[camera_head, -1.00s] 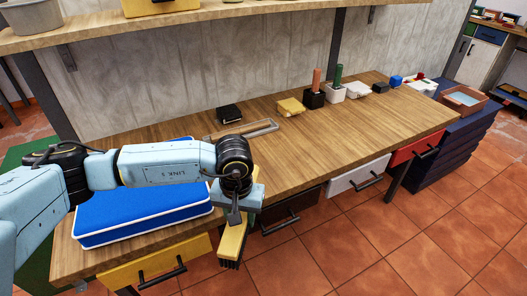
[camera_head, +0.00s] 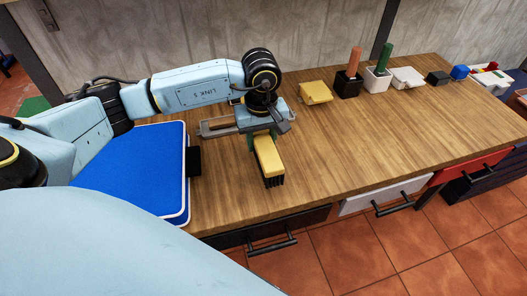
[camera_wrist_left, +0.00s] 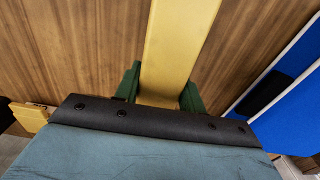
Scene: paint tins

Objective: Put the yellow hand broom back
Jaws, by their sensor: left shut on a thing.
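The yellow hand broom (camera_head: 268,156) has black bristles under its front end and points toward the bench's front edge. My left gripper (camera_head: 262,131) is shut on its handle, above the wooden bench. In the left wrist view the yellow broom (camera_wrist_left: 178,45) passes between the green fingers of the left gripper (camera_wrist_left: 160,88). I cannot tell how far the bristles are above the bench top. A shallow tray (camera_head: 214,129) lies just behind and left of the gripper, partly hidden by it. My right gripper is not in view.
A blue case (camera_head: 130,175) with a white rim lies left of the broom, with a dark block (camera_head: 194,160) at its right side. A yellow block (camera_head: 316,93), a black holder (camera_head: 348,84) and a white holder (camera_head: 376,79) stand at the back. The bench's middle right is clear.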

